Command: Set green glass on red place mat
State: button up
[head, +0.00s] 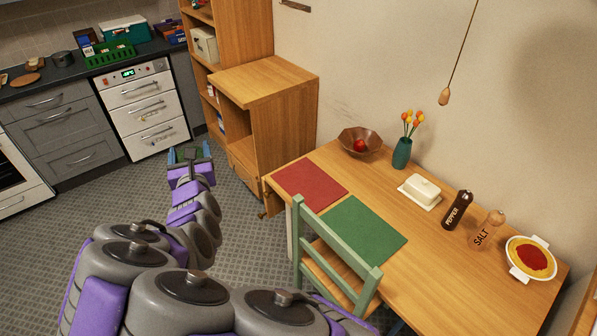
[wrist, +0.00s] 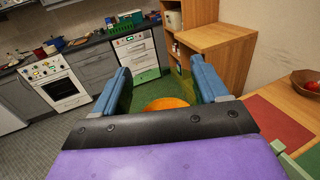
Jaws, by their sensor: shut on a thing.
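My gripper (head: 189,153) is held out over the floor, left of the table in the head view. In the wrist view its blue fingers (wrist: 162,78) are shut on the green glass (wrist: 150,88), which is see-through with something orange inside. The glass is hard to make out in the head view. The red place mat (head: 310,184) lies bare on the table's far left end, to the right of my gripper and apart from it. The mat also shows at the right of the wrist view (wrist: 279,118).
The wooden table (head: 445,270) bears a green mat (head: 362,230), a bowl (head: 372,138), a vase (head: 402,154), a butter dish (head: 421,191), pepper and salt mills and a pie dish. A green chair (head: 335,250) stands at its front. A wooden cabinet (head: 285,125) stands beyond the red mat.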

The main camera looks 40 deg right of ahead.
aim_at(308, 183)
jog(key=i+z, duration=0.2)
jog(key=i, duration=0.2)
jog(key=i+j+z, duration=0.45)
jog(key=i, duration=0.3)
